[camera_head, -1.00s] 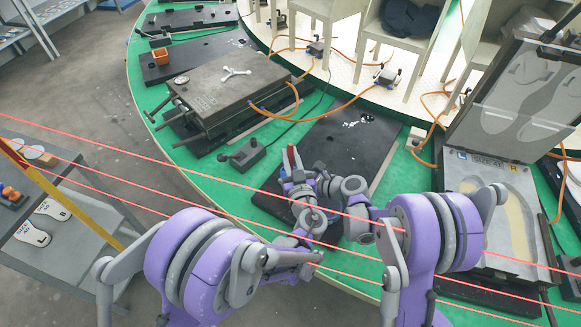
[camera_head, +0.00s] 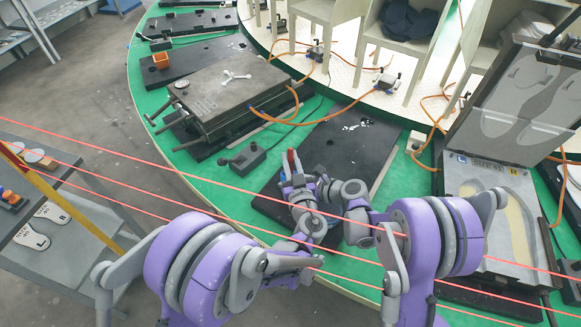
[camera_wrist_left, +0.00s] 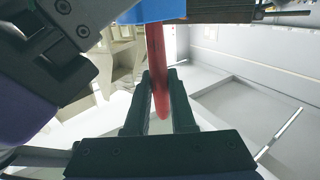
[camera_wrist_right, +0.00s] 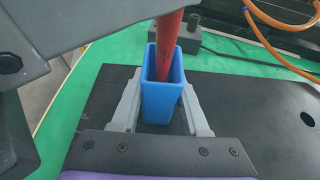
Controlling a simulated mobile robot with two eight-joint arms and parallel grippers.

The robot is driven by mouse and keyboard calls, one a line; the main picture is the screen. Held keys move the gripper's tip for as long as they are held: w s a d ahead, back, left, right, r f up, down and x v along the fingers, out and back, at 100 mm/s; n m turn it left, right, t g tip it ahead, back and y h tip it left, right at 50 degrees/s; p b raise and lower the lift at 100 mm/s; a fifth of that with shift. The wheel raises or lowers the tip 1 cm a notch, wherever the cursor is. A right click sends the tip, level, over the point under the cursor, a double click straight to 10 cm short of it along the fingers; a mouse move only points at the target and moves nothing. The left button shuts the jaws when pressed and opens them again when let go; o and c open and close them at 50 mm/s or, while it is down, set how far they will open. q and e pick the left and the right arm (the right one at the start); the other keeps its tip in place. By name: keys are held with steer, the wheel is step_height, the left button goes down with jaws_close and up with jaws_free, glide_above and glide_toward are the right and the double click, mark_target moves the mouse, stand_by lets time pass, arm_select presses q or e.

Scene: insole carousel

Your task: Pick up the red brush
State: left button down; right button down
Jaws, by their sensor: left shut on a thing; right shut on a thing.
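The red brush (camera_head: 291,160) stands over the black plate in the head view, and only its red handle shows clearly. In the left wrist view the red handle (camera_wrist_left: 159,70) lies between the fingers of my left gripper (camera_wrist_left: 162,78), which is shut on it. In the right wrist view my right gripper (camera_wrist_right: 162,105) is shut on an upright blue cup (camera_wrist_right: 162,100). The red handle (camera_wrist_right: 167,45) goes into the cup's open top. The brush's lower end is hidden inside the cup.
A black plate (camera_head: 345,145) lies under my grippers on the green table (camera_head: 405,180). A grey mould block (camera_head: 230,90) is behind left, and an open insole mould (camera_head: 495,210) is at right. A small control box (camera_head: 243,160) and orange hoses lie nearby.

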arm_select(q)
step_height(320, 180, up, 10)
steer(key=shift+r, duration=0.1)
stand_by(0.4)
arm_select(e)
steer(key=shift+c, duration=1.6)
jaws_free()
steer(key=v, duration=1.2)
